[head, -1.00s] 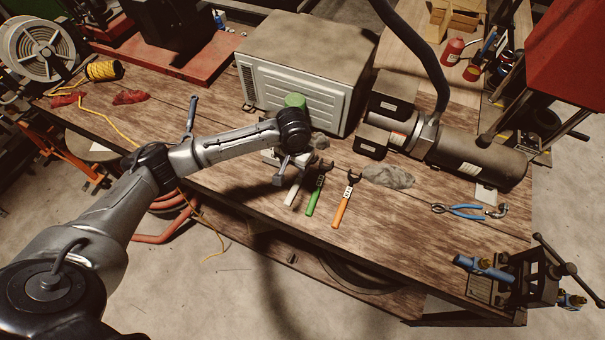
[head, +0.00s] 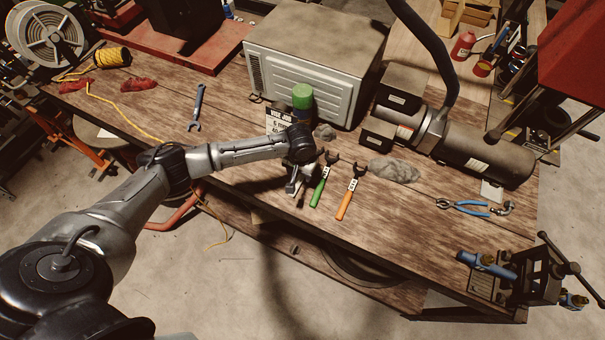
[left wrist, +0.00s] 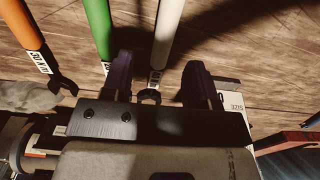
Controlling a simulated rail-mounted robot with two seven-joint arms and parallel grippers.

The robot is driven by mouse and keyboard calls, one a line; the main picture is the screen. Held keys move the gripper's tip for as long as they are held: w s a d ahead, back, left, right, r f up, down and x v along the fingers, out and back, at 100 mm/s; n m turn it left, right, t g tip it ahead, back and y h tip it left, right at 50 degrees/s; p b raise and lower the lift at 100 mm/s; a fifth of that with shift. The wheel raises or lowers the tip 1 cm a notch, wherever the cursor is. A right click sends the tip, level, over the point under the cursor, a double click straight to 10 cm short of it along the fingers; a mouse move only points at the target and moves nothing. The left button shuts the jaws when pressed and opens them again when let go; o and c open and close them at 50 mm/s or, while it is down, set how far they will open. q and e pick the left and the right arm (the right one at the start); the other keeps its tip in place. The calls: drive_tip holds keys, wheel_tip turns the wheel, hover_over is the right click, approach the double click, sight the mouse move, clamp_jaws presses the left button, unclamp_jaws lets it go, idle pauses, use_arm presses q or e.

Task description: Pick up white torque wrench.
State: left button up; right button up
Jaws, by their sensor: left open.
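The white torque wrench (left wrist: 168,32) shows in the left wrist view, its pale handle running up from a small dark head near the gripper body. My left gripper (left wrist: 160,72) is open, with one finger on each side of the wrench's lower end. No contact shows. In the head view my left gripper (head: 297,184) is low over the workbench and hides most or all of the white wrench. A green wrench (head: 319,191) lies just right of it, and an orange wrench (head: 346,203) lies further right. My right gripper is not in view.
A green can (head: 302,98) and a printed card (head: 279,122) stand behind the gripper, before a grey metal box (head: 310,75). A grey rag (head: 394,171) and blue pliers (head: 462,206) lie right. The bench (head: 235,150) is fairly clear to the left.

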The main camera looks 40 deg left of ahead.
sight(300, 178)
use_arm(q)
drive_tip(key=shift+a+f, duration=0.15)
drive_tip(key=shift+f, duration=1.1)
drive_tip(key=shift+a+f, duration=0.1)
drive_tip(key=shift+f, duration=1.1)
drive_tip(key=shift+c, duration=0.4)
clamp_jaws()
